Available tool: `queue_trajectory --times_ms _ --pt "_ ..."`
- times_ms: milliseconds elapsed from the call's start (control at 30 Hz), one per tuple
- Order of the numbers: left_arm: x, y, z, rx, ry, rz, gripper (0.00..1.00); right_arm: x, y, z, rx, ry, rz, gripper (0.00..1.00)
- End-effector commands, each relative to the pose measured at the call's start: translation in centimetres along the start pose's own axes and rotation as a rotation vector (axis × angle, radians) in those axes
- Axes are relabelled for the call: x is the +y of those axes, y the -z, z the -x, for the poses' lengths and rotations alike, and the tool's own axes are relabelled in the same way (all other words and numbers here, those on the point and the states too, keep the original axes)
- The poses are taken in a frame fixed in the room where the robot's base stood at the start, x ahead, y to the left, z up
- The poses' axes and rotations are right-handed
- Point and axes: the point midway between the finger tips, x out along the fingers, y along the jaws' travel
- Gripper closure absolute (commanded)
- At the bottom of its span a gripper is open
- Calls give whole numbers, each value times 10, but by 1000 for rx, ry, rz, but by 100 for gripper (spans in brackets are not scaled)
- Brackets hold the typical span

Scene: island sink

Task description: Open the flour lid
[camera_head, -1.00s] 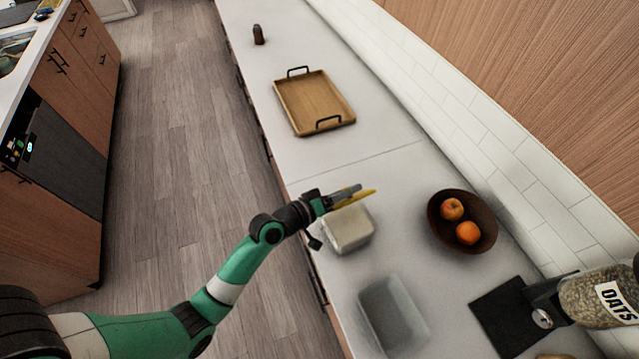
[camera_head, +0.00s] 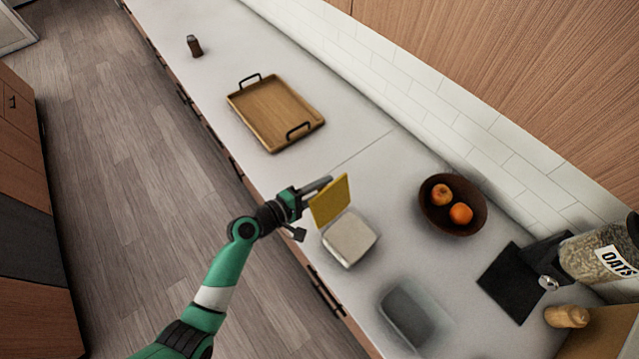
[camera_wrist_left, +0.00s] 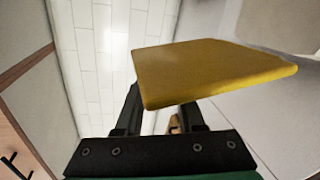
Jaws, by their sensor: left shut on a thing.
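My left gripper (camera_head: 326,186) is shut on a yellow square lid (camera_head: 331,201). The lid is tilted steeply, with its broad face showing. It stands at the far left edge of a pale square container (camera_head: 350,239) on the counter. The container's top is clear of the lid; I cannot tell whether the lid's lower edge still touches the rim. In the left wrist view the lid (camera_wrist_left: 212,72) lies across the fingers, with a pale container (camera_wrist_left: 280,24) partly showing behind it. No flour label is readable. My right gripper is not in view.
A grey translucent container (camera_head: 408,316) stands nearer on the counter. A dark bowl of orange fruit (camera_head: 453,224) is to the right. A wooden tray with black handles (camera_head: 268,108) is farther back. An oats jar (camera_head: 598,254) and a black board (camera_head: 507,284) are at right.

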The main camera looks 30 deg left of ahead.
Motion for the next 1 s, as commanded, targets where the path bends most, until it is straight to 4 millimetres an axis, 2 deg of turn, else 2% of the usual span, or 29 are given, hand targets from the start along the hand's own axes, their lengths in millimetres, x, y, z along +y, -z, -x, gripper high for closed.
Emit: queue_trajectory --times_ms 667,700,833,1000 --pt "-4 -2 -1 -17 -1 67 100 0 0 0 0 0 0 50" --pt "-4 -2 -1 -17 -1 67 57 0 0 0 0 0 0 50" --pt "-4 -2 -1 -17 -1 67 34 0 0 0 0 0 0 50" --pt "-4 -2 -1 -17 0 67 31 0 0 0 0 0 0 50"
